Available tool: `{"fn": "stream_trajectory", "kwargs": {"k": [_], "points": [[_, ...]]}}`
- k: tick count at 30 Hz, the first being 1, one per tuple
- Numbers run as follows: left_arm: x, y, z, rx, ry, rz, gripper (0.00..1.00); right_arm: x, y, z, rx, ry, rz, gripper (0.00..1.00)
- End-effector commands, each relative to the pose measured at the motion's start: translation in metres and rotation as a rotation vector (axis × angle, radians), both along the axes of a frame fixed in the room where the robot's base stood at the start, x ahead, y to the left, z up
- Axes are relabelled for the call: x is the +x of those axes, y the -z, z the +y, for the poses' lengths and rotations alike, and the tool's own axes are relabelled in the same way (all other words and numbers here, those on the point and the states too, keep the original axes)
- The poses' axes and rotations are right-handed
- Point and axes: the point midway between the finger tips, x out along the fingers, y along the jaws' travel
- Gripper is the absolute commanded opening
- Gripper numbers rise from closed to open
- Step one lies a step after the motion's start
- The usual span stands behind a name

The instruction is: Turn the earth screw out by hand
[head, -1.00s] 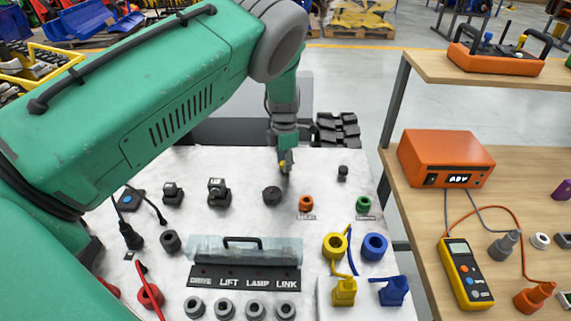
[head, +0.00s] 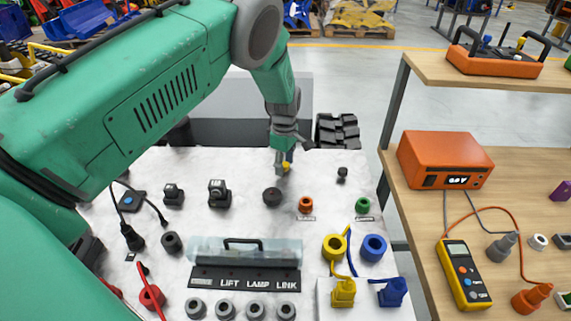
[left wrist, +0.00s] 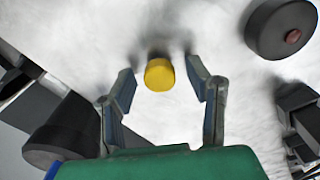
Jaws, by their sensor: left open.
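The earth screw appears to be the small yellow knob (left wrist: 159,74) on the white panel (left wrist: 230,45). In the head view the knob (head: 285,168) shows at the panel's far side, partly covered by the fingers. My left gripper (head: 283,163) points down at it from above. In the left wrist view my left gripper (left wrist: 160,82) is open, one finger on each side of the knob, with a gap on both sides. The knob's lower part and thread are hidden. My right gripper is not in view.
A black round cap (head: 272,197) stands close in front of the knob. An orange socket (head: 306,204), a green socket (head: 362,205) and a small black post (head: 342,174) are to the right. A clear cover with a handle (head: 243,250) is nearer me. A wooden shelf (head: 450,212) stands at right.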

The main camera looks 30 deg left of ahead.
Motion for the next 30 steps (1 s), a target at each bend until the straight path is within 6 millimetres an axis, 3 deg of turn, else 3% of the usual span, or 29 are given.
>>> {"fn": "stream_trajectory", "kwargs": {"k": [9,17,24,30], "points": [[0.0003,-0.0002,-0.0002,-0.003,0.682,-0.003,0.45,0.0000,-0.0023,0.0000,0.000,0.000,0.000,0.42],[0.0003,0.0000,0.0001,-0.003,0.976,-0.003,0.45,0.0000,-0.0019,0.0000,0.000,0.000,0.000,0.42],[0.0002,0.0002,0.0001,-0.003,1.532,-0.004,0.45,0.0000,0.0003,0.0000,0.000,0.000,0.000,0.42],[0.0002,-0.0001,-0.0001,-0.002,1.666,-0.003,0.45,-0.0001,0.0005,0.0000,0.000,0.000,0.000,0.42]]}}
